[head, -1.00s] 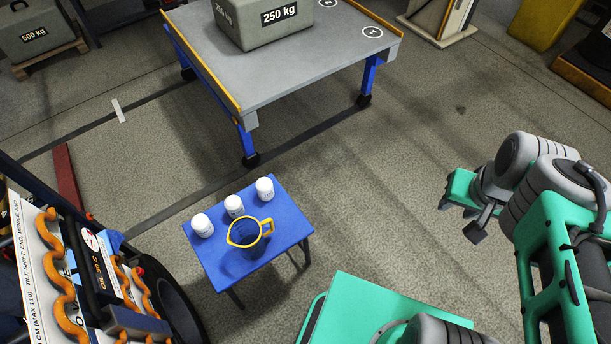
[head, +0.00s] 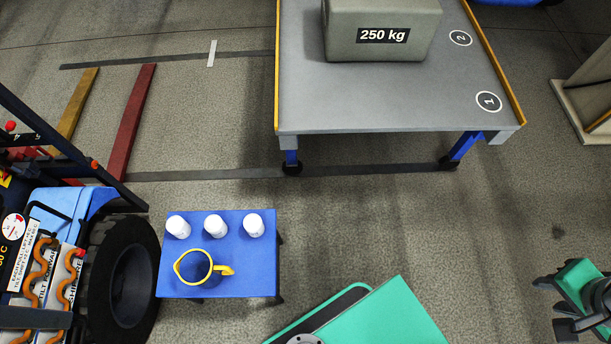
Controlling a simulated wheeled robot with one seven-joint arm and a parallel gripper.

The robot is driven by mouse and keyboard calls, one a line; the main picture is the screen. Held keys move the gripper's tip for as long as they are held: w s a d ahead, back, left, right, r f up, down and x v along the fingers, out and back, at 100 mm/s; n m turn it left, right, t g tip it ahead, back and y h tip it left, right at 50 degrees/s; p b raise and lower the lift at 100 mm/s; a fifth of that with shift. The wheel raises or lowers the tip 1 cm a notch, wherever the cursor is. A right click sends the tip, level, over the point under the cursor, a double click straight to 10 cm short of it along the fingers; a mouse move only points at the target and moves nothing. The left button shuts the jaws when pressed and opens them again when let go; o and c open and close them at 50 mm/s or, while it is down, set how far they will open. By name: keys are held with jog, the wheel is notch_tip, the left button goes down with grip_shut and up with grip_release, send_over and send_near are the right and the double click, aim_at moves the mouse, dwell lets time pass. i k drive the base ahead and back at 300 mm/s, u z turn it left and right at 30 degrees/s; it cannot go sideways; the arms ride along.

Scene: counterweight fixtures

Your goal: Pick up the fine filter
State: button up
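Three white cylindrical pieces stand in a row along the back of a small blue table (head: 262,284): a left one (head: 178,227), a middle one (head: 215,226) and a right one (head: 253,225). Their labels are too small to read, so I cannot tell which one is the fine filter. A dark blue jug (head: 197,268) with a yellow rim and handle stands in front of them. My gripper (head: 553,304) is at the lower right edge, far from the blue table. Its dark fingers are apart with nothing seen between them.
A grey-topped workbench (head: 380,105) with a 250 kg weight (head: 383,30) stands behind the small table. A blue vehicle with a large black tyre (head: 125,275) is close on the left. My green base shows at the bottom.

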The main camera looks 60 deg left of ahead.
aim_at(253, 223)
jog(key=i, duration=1.4)
jog(key=z, duration=2.65)
jog(key=k, duration=1.2)
jog(key=z, duration=2.75)
